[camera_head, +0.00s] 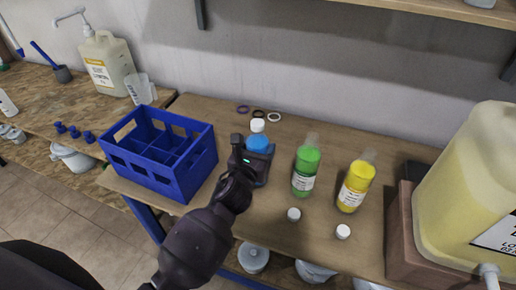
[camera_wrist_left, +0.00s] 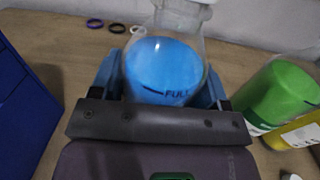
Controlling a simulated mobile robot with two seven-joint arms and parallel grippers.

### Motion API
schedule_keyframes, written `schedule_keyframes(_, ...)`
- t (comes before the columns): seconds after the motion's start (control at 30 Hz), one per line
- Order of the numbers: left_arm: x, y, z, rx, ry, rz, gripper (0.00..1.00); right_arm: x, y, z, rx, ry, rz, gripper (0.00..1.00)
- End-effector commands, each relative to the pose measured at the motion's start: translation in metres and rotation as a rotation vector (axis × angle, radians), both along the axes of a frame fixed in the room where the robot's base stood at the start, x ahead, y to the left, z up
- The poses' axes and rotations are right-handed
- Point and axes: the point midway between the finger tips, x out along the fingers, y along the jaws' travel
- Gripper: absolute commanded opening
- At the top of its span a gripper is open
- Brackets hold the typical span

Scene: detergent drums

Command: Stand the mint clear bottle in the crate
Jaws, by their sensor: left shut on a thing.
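A clear bottle of blue liquid (camera_head: 257,143) with a white cap stands upright on the right of the crate. My left gripper (camera_head: 254,160) is shut around its body. In the left wrist view the blue bottle (camera_wrist_left: 165,70) sits between the fingers, with a "FULL" mark on it. I cannot tell whether its base touches the table, and no label on it is readable. The blue crate (camera_head: 190,178) has several compartments, which look empty. A green bottle (camera_head: 306,160) and a yellow bottle (camera_head: 356,185) stand uncapped to the right. I see no bottle marked mint. My right gripper is not in view.
Two loose white caps (camera_head: 294,214) (camera_head: 343,231) lie on the wooden table (camera_head: 225,108). Several small rings (camera_head: 258,114) lie behind the held bottle. A large yellow container (camera_head: 470,185) stands at the right, and a beige canister (camera_head: 107,65) at the back left.

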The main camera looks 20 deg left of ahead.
Motion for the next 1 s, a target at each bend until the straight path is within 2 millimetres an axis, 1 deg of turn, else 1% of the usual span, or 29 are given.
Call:
schedule_keyframes(0.03, 0.0, 0.0, 0.003, 0.0, -0.005, -0.001, 0.27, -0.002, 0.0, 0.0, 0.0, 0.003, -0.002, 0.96)
schedule_keyframes(0.17, 0.0, 0.0, 0.003, 0.0, -0.005, -0.001, 0.27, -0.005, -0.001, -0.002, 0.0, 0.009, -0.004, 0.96)
schedule_keyframes(0.37, 0.0, 0.0, -0.001, 0.0, -0.004, -0.001, 0.27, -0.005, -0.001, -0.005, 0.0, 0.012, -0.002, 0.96)
schedule_keyframes(0.4, 0.0, 0.0, -0.002, 0.0, -0.002, 0.0, 0.75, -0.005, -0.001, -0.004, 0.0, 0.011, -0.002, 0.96)
schedule_keyframes(0.53, 0.0, 0.0, -0.001, 0.0, -0.002, 0.0, 0.94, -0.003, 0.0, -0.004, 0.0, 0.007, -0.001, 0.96)
schedule_keyframes(0.77, 0.0, 0.0, -0.001, 0.0, -0.001, 0.0, 0.94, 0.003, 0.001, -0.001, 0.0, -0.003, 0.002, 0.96)
schedule_keyframes(0.87, 0.0, 0.0, 0.002, 0.0, -0.002, 0.0, 0.94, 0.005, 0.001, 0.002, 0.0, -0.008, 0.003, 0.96)
schedule_keyframes(1.0, -0.011, 0.001, 0.001, 0.001, 0.0, 0.0, 0.94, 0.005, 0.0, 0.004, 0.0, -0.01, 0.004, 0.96)
